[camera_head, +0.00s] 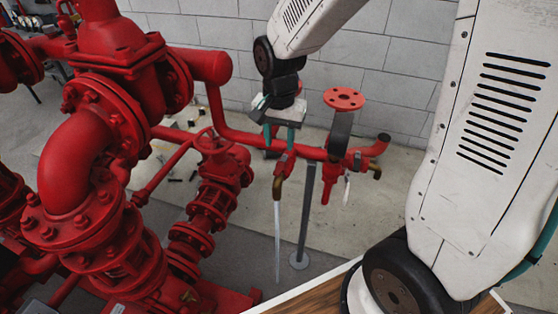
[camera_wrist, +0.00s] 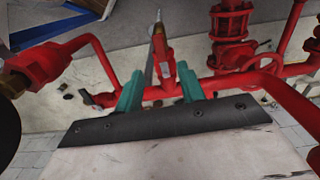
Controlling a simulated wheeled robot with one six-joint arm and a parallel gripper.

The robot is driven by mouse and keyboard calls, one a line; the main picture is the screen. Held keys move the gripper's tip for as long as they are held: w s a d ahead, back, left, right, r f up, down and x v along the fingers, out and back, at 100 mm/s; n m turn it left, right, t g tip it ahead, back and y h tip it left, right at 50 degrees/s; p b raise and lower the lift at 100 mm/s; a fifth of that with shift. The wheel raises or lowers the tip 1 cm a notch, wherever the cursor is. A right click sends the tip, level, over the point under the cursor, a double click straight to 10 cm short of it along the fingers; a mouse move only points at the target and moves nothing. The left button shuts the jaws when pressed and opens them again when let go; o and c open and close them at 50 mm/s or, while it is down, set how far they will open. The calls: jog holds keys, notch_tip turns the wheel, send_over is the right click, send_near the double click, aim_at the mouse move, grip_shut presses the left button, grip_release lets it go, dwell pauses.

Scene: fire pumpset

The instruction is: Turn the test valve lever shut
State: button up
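The test valve (camera_head: 281,170) is a small red valve with a brass spout, hanging under the horizontal red pipe. A pale thin stream (camera_head: 277,240) runs straight down from the spout. My gripper (camera_head: 280,142) is above the valve, its teal fingers pointing down. In the wrist view, the fingers of my gripper (camera_wrist: 160,88) are spread apart, with the red valve parts (camera_wrist: 166,66) between and beyond them. I see no clear contact. The lever is hard to tell from the valve body and is partly hidden by the fingers in the head view.
Large red pump piping (camera_head: 85,165) fills the left. A red handwheel valve (camera_head: 213,145) stands left of my gripper. A flanged riser (camera_head: 344,98) and a second small outlet with a pale lever (camera_head: 346,188) are to the right. A grey block wall (camera_head: 385,70) is behind.

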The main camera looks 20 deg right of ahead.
aim_at(279, 167)
notch_tip(279, 167, down, 8)
dwell(0.5)
grip_shut()
